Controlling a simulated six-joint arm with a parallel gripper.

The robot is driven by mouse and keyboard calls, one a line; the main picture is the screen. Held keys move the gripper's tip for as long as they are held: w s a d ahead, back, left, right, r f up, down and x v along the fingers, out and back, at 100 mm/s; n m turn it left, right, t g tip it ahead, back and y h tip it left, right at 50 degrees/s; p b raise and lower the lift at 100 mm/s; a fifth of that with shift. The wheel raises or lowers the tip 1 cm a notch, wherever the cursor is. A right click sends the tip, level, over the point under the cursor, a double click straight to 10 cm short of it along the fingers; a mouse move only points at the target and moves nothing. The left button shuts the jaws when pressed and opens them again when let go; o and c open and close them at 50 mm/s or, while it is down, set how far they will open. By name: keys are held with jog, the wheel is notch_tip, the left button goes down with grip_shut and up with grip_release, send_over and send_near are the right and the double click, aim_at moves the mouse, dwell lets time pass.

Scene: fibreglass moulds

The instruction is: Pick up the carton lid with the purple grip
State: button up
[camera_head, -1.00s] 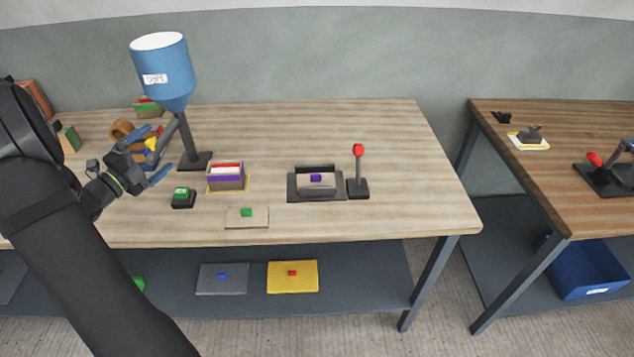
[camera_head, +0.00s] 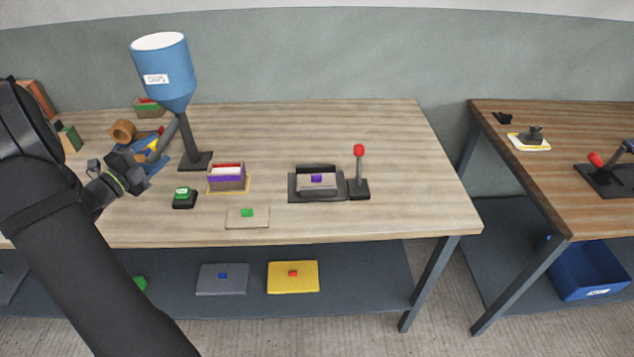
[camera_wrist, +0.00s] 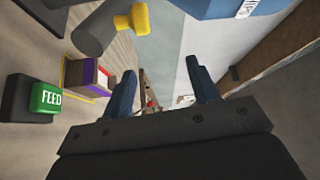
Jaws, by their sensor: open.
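The carton lid (camera_head: 307,185) is a flat beige piece with a small purple grip (camera_head: 316,178) on top. It sits in a dark fixture (camera_head: 294,192) at the middle right of the near table. My gripper (camera_head: 160,156) is at the left, beside the funnel stand, well away from the lid. In the wrist view my gripper (camera_wrist: 163,76) has its two blue fingers spread with nothing between them. I cannot make out the lid in the wrist view.
A blue funnel (camera_head: 163,75) on a dark stand rises beside my gripper. A purple-banded carton (camera_head: 227,181), a green FEED button (camera_head: 182,193) and a green-gripped lid (camera_head: 247,221) lie between gripper and fixture. A red-knobbed lever (camera_head: 359,176) stands right of the fixture.

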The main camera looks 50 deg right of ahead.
jog(key=w+d+r+n+t+y, duration=0.2)
jog(key=d+n+t+y, duration=0.4)
jog(key=d+n+y, duration=1.1)
jog(key=n+g, duration=0.6)
jog(key=g, duration=0.2)
send_over(317, 175)
jog(key=s, duration=0.1)
jog(key=f, duration=1)
jog(key=shift+a, duration=0.35)
jog(key=shift+w+d+f, duration=0.1)
jog(key=shift+w+f, duration=0.05)
jog(key=shift+f, duration=0.85)
jog(key=shift+w+d+f, duration=0.1)
jog(key=shift+w+f, duration=0.1)
jog(key=shift+f, duration=0.75)
jog(key=shift+w+d+f, duration=0.1)
jog(key=shift+w+f, duration=0.05)
jog(key=shift+f, duration=0.85)
jog(key=c, duration=1)
